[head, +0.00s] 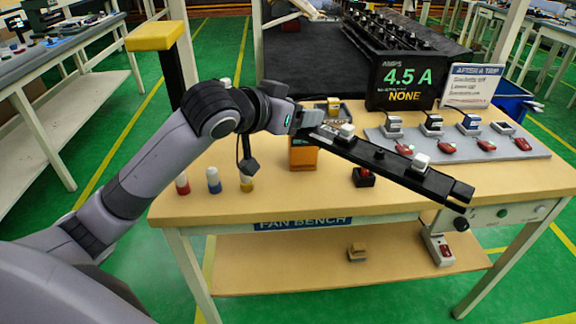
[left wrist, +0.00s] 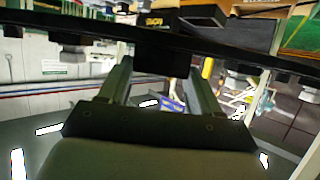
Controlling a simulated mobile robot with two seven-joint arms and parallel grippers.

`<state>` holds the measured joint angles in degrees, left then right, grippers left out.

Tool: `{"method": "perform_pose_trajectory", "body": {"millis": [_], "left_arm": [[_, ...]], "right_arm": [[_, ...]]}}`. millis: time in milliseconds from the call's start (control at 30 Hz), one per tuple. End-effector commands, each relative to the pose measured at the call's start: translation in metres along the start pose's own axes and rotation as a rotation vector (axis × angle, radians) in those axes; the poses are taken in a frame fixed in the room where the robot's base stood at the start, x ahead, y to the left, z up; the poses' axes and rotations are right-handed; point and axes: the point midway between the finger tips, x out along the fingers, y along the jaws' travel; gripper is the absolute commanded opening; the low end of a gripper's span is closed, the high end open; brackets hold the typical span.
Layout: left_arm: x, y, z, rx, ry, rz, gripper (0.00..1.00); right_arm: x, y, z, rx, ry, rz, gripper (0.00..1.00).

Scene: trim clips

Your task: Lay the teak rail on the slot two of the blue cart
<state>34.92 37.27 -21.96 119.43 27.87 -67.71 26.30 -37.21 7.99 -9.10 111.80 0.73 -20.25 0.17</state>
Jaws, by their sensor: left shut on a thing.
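My left gripper (head: 300,120) is shut on the near-left end of a long black rail (head: 392,164). The rail carries white-topped clips and dark knobs and slants down to the right above the bench. In the left wrist view the rail (left wrist: 100,31) crosses the top of the picture, with the two fingers (left wrist: 160,85) below it and a dark block between them. No rail of teak colour is clear in these frames. No blue cart with slots can be made out. My right gripper is not in view.
The wooden bench (head: 300,203), marked FAN BENCH, lies below the rail. It holds red, blue and yellow bottles (head: 214,180), an orange block (head: 303,155) and a grey board (head: 530,152) with several clips. A display (head: 404,82) and a blue bin (head: 512,101) stand behind.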

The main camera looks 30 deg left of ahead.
Motion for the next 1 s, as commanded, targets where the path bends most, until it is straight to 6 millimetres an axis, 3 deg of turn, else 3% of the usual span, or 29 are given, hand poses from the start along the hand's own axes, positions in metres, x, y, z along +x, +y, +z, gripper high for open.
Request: {"method": "perform_pose_trajectory", "body": {"millis": [100,400,667,833,1000], "left_arm": [[0.013,0.0,0.035,0.0,-0.005,0.0,0.21],[0.042,0.0,0.101,-0.001,-0.002,0.0,0.21],[0.051,0.0,0.123,0.0,0.002,-0.001,0.21],[0.061,0.0,0.148,-0.001,-0.001,0.0,0.21],[0.065,0.0,0.157,0.0,0.004,0.0,0.21]], "right_arm": [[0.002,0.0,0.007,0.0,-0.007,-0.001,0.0],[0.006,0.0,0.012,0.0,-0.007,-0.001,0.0],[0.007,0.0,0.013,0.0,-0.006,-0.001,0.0],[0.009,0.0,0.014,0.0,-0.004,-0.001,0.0],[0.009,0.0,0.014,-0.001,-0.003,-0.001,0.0]]}}
